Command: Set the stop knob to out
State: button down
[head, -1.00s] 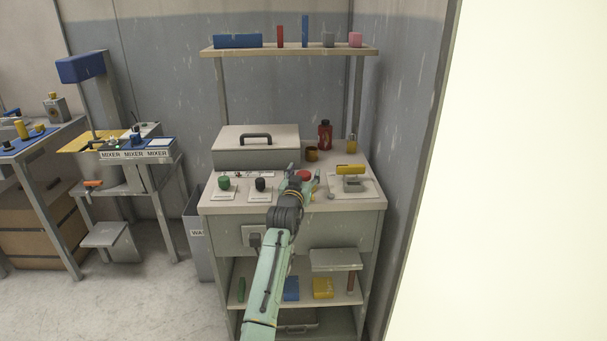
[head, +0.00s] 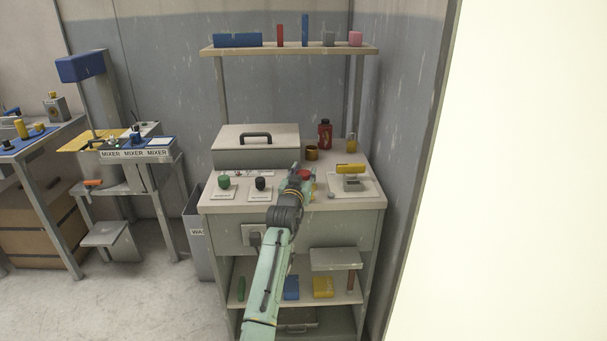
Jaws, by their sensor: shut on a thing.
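The stop knob (head: 304,174), a red round knob, stands on the worktop at the middle right, partly hidden by my gripper. My gripper (head: 301,175) reaches over the front of the worktop. Its fingers are shut on the red knob. The way the knob is set and any marking around it are hidden by the gripper and too small to read.
A green knob (head: 224,182) and a black knob (head: 260,184) stand on plates to the left. A yellow-handled device (head: 350,170) stands to the right. Behind are a lidded box (head: 230,157), a red bottle (head: 325,134) and an amber jar (head: 312,153).

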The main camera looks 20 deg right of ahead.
jog(key=shift+r, duration=1)
jog(key=c, duration=1)
grip_release()
jog(key=shift+f, duration=0.1)
jog(key=v, duration=1.2)
